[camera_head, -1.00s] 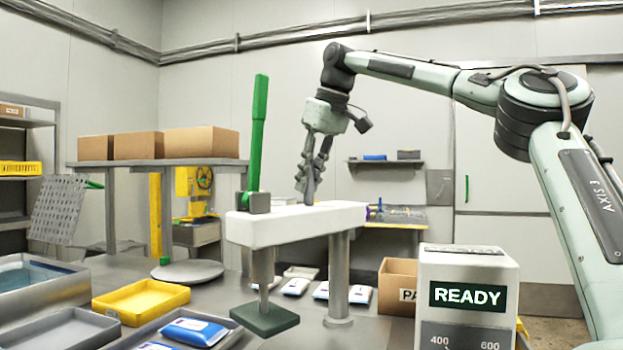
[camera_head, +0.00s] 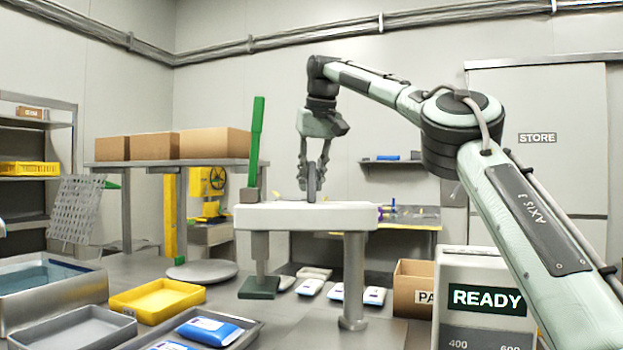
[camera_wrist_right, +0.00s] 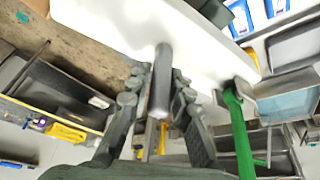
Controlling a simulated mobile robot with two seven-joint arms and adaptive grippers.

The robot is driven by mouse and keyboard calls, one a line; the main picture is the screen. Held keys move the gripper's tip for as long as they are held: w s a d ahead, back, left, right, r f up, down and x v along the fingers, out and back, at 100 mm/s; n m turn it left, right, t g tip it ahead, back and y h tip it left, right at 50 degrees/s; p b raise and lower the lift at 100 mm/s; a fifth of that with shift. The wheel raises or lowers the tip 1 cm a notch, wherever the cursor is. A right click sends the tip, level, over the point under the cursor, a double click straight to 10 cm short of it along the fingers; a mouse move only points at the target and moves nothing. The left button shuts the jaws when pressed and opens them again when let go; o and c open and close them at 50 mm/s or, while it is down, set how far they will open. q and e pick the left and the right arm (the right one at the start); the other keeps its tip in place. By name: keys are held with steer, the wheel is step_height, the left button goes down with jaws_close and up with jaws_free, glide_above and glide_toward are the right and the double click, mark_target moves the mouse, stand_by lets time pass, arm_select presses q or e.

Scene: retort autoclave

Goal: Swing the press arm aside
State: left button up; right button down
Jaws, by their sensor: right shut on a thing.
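The press arm (camera_head: 345,214) is a white beam on a grey post (camera_head: 354,285) in the head view. A green lever (camera_head: 256,140) stands up at its left end, and a dark green pad (camera_head: 259,287) hangs below that end. My right gripper (camera_head: 312,184) is above the beam, its fingers shut on an upright dark grey peg (camera_head: 311,190) on the beam's top. In the right wrist view the peg (camera_wrist_right: 161,85) is between the fingers, with the white beam (camera_wrist_right: 110,20) behind. My left gripper is in neither view.
A round grey plate (camera_head: 203,271) and a yellow tray (camera_head: 158,299) are left of the pad. A grey tray with blue packs (camera_head: 208,331) is in front. White packs (camera_head: 310,287) lie behind the beam. A carton (camera_head: 413,288) and the READY box (camera_head: 486,300) stand right of the post.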

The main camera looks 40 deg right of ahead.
steer(key=shift+w+d+r+m, duration=0.1)
steer(key=shift+w+d+m, duration=0.2)
steer(key=shift+d+m, duration=0.15)
steer(key=c, duration=1.4)
jaws_free()
steer(key=shift+c, duration=0.2)
steer(key=shift+s+a+r, duration=0.15)
steer(key=shift+s+r, duration=0.05)
steer(key=shift+r, duration=0.25)
steer(key=shift+s+r, duration=0.1)
steer(key=shift+s, duration=0.2)
steer(key=s+a, duration=0.5)
steer(key=s, duration=0.5)
steer(key=shift+a, duration=0.2)
steer(key=shift+s, duration=0.1)
